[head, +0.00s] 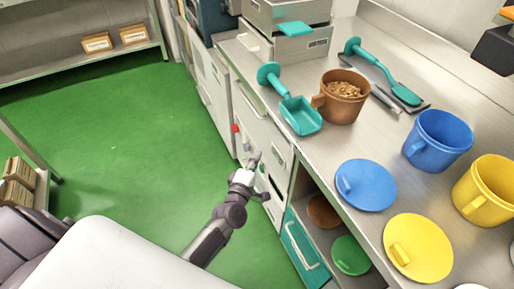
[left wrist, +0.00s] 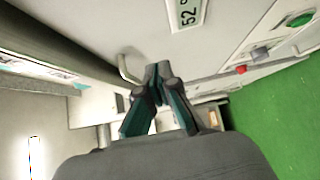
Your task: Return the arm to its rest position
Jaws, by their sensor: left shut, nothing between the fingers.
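My left arm reaches in from the lower left in the head view. Its gripper (head: 253,163) is in front of the white cabinet fronts (head: 257,123), below the counter edge, over the green floor. In the left wrist view the fingers (left wrist: 158,72) meet at their tips with nothing between them. They are close to a pale panel with a label reading 52 (left wrist: 187,12) and a curved handle (left wrist: 128,68). I cannot tell whether they touch it. My right gripper does not show.
The steel counter (head: 340,150) holds a brown pot of nuggets (head: 343,99), teal scoop (head: 301,115), blue pot (head: 438,140), yellow pot (head: 489,190), blue lid (head: 366,185) and yellow lid (head: 418,247). A red button (head: 235,128) sits on the cabinet front. The green floor (head: 120,135) at left is clear.

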